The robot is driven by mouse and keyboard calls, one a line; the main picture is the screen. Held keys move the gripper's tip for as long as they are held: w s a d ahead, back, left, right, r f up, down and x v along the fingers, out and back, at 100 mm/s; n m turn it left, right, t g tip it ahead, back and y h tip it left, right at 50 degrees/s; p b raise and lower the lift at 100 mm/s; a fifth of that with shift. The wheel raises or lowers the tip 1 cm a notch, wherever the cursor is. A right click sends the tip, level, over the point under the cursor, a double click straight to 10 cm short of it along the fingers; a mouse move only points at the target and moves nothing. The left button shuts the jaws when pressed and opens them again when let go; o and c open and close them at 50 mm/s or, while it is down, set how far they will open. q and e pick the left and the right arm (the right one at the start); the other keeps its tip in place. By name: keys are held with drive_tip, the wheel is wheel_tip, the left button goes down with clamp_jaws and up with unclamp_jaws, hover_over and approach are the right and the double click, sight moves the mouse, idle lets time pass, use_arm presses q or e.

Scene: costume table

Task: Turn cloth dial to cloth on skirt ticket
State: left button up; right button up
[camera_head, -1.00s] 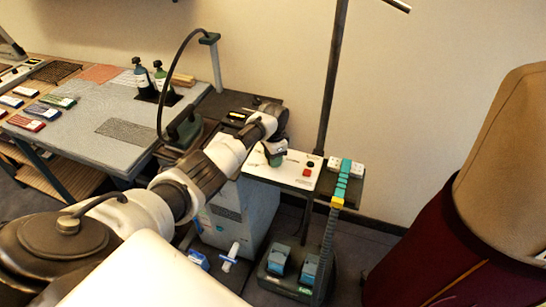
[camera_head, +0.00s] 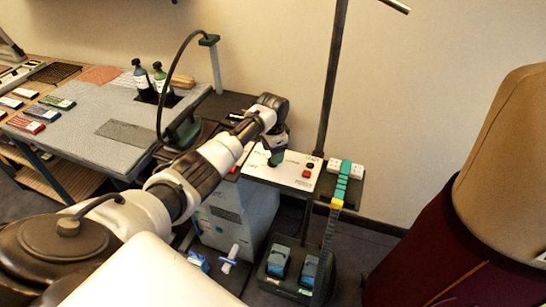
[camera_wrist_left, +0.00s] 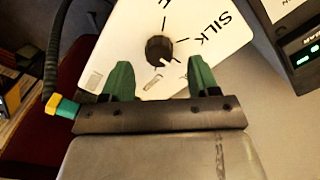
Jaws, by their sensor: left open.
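The cloth dial (camera_wrist_left: 159,50) is a black round knob on a white panel (camera_wrist_left: 205,55), between and just beyond my fingertips in the left wrist view. A white mark shows at its lower edge. The word SILK and part of another label are printed around it; other labels are cut off or hidden. My left gripper (camera_wrist_left: 160,80) is open with green fingers apart and nothing between them. In the head view the left gripper (camera_head: 276,158) points down over the white panel (camera_head: 284,172) and hides the dial. I cannot make out a skirt ticket. My right gripper is not in view.
A red button (camera_head: 307,173) sits on the panel, right of the gripper. A dark post (camera_head: 331,90) and a green-and-yellow strip (camera_head: 340,188) stand close by. A maroon skirt on a dress form (camera_head: 425,245) is at right. The gooseneck lamp (camera_head: 164,85) stands left.

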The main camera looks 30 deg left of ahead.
use_arm(q)
wheel_tip(320, 180, up, 8)
drive_tip(key=b, duration=0.1)
drive_tip(key=shift+f, duration=0.1)
idle(0.4)
